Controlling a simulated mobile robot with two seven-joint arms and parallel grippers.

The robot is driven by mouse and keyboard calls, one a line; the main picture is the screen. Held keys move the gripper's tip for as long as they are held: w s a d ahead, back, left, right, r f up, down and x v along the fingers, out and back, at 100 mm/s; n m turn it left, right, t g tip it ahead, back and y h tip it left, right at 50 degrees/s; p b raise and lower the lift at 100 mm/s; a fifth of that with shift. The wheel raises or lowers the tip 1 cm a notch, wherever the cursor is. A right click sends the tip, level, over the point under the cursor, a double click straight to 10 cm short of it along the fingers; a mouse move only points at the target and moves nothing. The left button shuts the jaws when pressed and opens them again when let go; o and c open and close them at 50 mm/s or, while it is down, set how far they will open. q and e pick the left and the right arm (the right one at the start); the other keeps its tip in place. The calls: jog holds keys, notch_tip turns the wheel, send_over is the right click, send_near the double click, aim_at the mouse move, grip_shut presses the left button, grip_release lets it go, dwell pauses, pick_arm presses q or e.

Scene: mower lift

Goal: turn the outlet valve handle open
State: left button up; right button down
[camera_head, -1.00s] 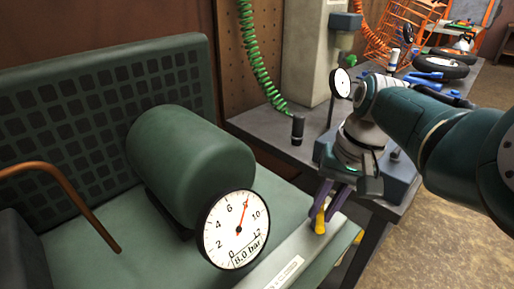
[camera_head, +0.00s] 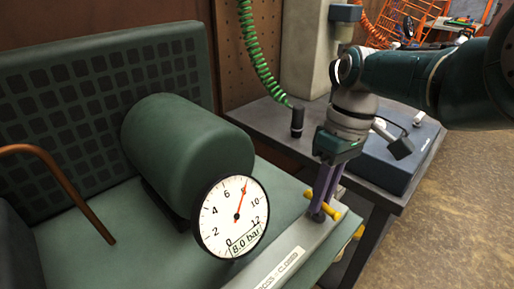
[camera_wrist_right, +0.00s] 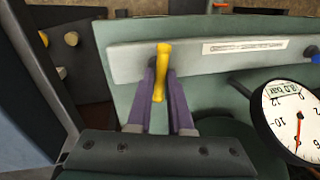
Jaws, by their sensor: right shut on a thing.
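The yellow outlet valve handle (camera_head: 335,206) is on the pale grey strip (camera_head: 283,261) at the front of the green compressor. My right gripper (camera_head: 322,212) reaches down from above with its purple fingers shut on the handle. In the right wrist view the handle (camera_wrist_right: 162,62) stands between the two fingertips (camera_wrist_right: 161,88), with its upper end over the strip. The fingers hide part of it in the head view. The round gauge (camera_head: 231,217) shows 8.0 bar. My left gripper is not in view.
A green tank (camera_head: 185,160) stands behind the gauge. A copper pipe (camera_head: 62,185) is at the left. A grey bench (camera_head: 270,126) holds a black cylinder (camera_head: 297,122) and a blue-grey box (camera_head: 395,165). A green coiled hose (camera_head: 254,55) hangs behind. Brown floor is open at the right.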

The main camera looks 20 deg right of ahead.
jog(key=shift+f+n, duration=0.1)
jog(key=shift+n, duration=0.5)
jog(key=c, duration=0.8)
grip_release()
jog(key=shift+c, duration=0.2)
